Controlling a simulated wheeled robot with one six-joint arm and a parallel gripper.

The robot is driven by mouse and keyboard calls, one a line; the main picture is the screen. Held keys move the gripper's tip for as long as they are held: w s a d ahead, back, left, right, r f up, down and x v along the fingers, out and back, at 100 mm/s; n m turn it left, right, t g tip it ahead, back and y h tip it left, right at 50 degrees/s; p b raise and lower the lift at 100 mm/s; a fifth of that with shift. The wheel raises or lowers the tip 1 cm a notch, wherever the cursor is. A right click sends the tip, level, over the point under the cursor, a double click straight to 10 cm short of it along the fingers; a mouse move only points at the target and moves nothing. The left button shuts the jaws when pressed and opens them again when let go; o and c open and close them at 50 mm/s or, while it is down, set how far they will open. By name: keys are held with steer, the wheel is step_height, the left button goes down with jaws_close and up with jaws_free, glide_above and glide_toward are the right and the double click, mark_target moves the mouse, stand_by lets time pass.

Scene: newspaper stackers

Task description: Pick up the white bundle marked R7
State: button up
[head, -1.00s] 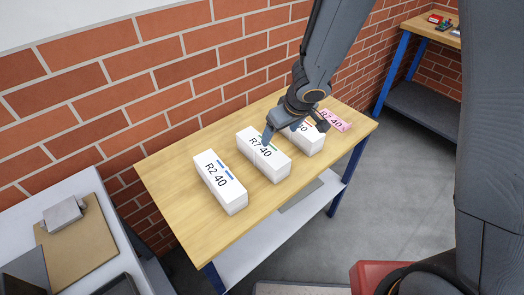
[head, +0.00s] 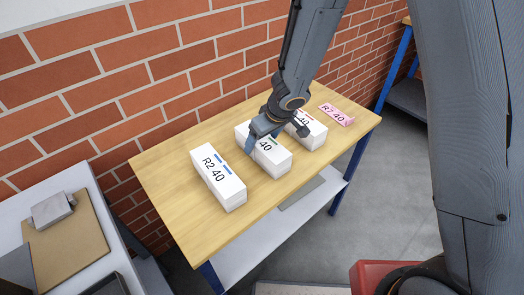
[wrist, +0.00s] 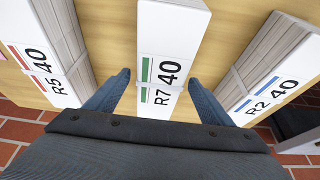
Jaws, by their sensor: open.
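The white bundle marked R7 40 with green stripes (wrist: 168,45) lies in the middle of the wrist view, between my two fingers. In the head view the same bundle (head: 279,162) is the middle of three white bundles on the wooden table, partly hidden by my gripper. My gripper (head: 262,143) is open over it, with one finger along its near left side. In the wrist view my gripper (wrist: 158,88) has a finger on each side of the bundle, with gaps visible. I cannot tell how far down the fingers reach.
White bundle R2 with blue stripes (head: 222,181) lies to the left, and white bundle R5 with red stripes (wrist: 42,55) to the other side. A pink R7 40 piece (head: 336,114) lies at the table's (head: 173,166) far right. A brick wall (head: 120,80) runs behind.

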steer(key=shift+w+a+f, duration=0.15)
steer(key=shift+f, duration=0.35)
steer(key=c, duration=1.8)
steer(key=shift+r, duration=0.1)
jaws_close()
